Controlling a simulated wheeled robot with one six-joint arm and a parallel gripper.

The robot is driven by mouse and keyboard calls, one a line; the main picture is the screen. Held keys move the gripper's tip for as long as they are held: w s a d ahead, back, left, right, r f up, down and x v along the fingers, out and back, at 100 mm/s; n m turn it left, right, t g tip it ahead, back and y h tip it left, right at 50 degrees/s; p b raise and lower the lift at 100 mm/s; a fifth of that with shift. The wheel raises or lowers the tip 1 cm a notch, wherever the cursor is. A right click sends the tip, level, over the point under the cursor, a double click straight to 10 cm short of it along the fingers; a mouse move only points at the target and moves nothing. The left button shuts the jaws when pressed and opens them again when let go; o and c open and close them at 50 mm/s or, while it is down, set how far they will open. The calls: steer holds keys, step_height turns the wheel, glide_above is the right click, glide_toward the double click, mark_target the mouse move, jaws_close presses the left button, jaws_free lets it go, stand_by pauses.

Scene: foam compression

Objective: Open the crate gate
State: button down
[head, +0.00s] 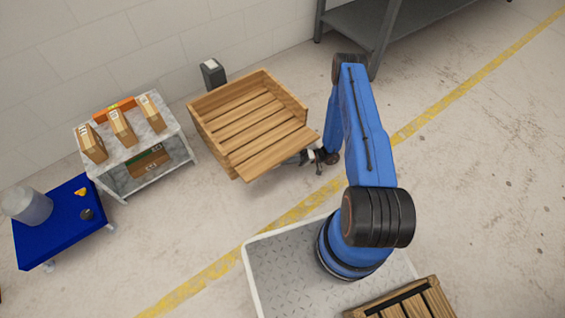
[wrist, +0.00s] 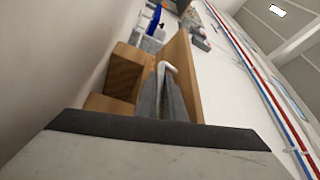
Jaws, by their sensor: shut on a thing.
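The wooden slatted crate (head: 240,110) stands on the floor in the middle of the head view. Its gate (head: 270,153) is the plank panel on the near side, and it looks tilted outward from the crate. My gripper (head: 308,157) is at the right end of the gate, partly hidden by the panel and my arm. In the wrist view, my gripper (wrist: 165,95) is shut at a thin wooden panel (wrist: 184,62), with a pale hooked piece (wrist: 165,68) at the fingers. The exact grip point is hard to see.
A shelf table (head: 165,137) with several boxes and a blue cart (head: 60,235) stand on the left. A dark bin (head: 212,74) is behind the crate. A grey rack (head: 385,25) is at the top. The floor right of my arm is clear.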

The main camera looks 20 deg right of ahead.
steer(key=c, duration=1.8)
jaws_free()
steer(key=shift+c, duration=0.2)
steer(key=shift+d, duration=0.1)
steer(key=d, duration=0.4)
steer(key=d+f, duration=0.1)
steer(key=d, duration=0.6)
steer(key=shift+s+d+f, duration=0.25)
steer(key=shift+s+d, duration=0.1)
steer(key=shift+s, duration=0.05)
